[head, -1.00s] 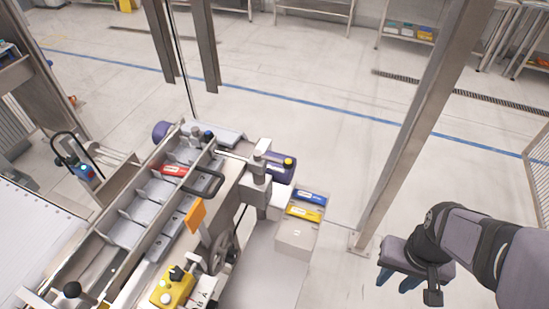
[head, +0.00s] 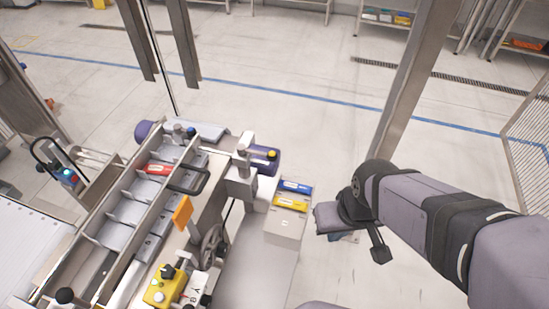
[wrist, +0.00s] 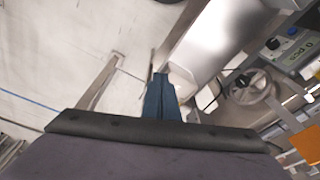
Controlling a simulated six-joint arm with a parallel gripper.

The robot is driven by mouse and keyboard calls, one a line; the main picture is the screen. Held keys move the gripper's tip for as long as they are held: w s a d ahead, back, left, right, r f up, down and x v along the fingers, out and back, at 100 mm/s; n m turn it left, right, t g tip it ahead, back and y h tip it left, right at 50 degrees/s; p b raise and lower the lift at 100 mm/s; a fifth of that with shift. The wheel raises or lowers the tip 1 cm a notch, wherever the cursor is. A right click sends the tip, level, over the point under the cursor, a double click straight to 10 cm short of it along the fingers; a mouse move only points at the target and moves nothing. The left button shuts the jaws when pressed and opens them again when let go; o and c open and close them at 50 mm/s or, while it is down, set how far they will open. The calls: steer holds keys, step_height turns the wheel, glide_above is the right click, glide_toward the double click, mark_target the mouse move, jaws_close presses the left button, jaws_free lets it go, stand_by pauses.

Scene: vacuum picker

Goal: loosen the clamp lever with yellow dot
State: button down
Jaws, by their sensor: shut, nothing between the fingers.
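A small yellow dot (head: 272,154) shows on a dark fitting beside a grey clamp post (head: 243,160), in front of a purple cylinder (head: 263,163). The lever's own shape is too small to make out. My gripper (head: 345,238) is to the right of the post and apart from it, beyond the blue and yellow boxes. Its blue fingers are mostly hidden by its body in the head view. In the wrist view the fingers (wrist: 160,83) are together and empty. The yellow dot is not seen there.
A blue box (head: 295,187) and a yellow box (head: 290,203) lie on a pale block (head: 284,228) between gripper and machine. A handwheel (head: 212,246), orange flag (head: 182,212) and yellow control box (head: 160,288) are nearby. A steel upright (head: 400,115) stands behind my arm.

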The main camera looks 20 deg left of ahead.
mark_target(258, 153)
steer(key=w+a+r+n+t+y, duration=0.2)
steer(key=w+a+r+n+y, duration=0.2)
steer(key=a+r+n, duration=0.8)
steer(key=shift+w+a+r+n+t, duration=0.2)
steer(key=shift+w+r+n+t, duration=0.15)
steer(key=shift+w+n, duration=0.6)
steer(key=shift+s+n, duration=0.25)
steer(key=shift+f, duration=0.15)
steer(key=w+a+f+p, duration=0.2)
steer(key=w+a+f, duration=0.3)
steer(key=w+f, duration=0.2)
steer(key=shift+w+f, duration=0.2)
steer(key=shift+f, duration=0.7)
